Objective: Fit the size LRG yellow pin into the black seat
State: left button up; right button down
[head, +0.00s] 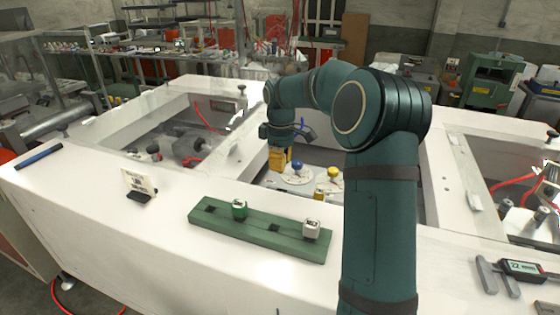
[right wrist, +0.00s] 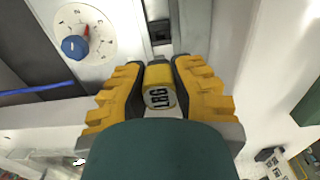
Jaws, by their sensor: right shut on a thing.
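The yellow pin (right wrist: 158,74) shows in the right wrist view with a white end marked LRG. My right gripper (right wrist: 159,92) is shut on it, one yellow ribbed finger on each side. In the head view, my right gripper (head: 279,159) is over the recess behind the front ledge, left of the blue-knobbed dial; the pin cannot be made out there. A black fitting with a square opening (right wrist: 160,32), probably the seat, lies beyond the pin in the wrist view. The pin appears apart from it. My left gripper is not in view.
A blue knob (head: 297,166) and a yellow knob (head: 333,172) stand near the gripper. A small sign (head: 138,183) and calipers (head: 520,268) are farther out.

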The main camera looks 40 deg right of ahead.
jog(key=shift+f+b, duration=1.5)
jog(key=shift+f, duration=1.45)
jog(key=shift+p, duration=0.6)
jog(key=shift+f+b, duration=0.85)
jog(key=shift+f, duration=0.75)
jog(key=c, duration=0.8)
grip_release()
jog(key=shift+c, duration=0.2)
jog(key=shift+r, duration=0.1)
notch_tip(320, 180, up, 12)
jog(key=shift+f, duration=0.1)
